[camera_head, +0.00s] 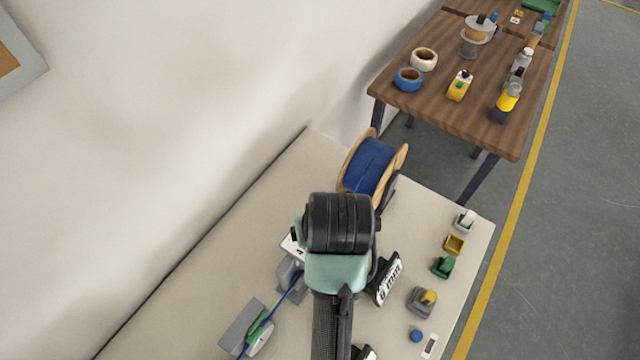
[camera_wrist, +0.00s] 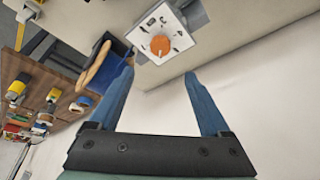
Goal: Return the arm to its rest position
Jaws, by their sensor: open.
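My arm (camera_head: 340,255) reaches over the cream table in the head view and hides the middle of it. My gripper (camera_wrist: 162,85) shows in the wrist view with its two blue fingers spread wide. Nothing is between the fingers. Beyond the fingertips is a white panel with an orange round knob (camera_wrist: 160,45), apart from the fingers. In the head view the gripper's fingers are hidden behind my arm.
A blue spool with wooden flanges (camera_head: 368,165) stands at the table's back. A grey device with a blue strand (camera_head: 243,328) is at the front left. Small coloured items, including a green one (camera_head: 443,267), line the right edge. A wooden table (camera_head: 440,60) stands beyond; a white wall (camera_head: 180,110) is left.

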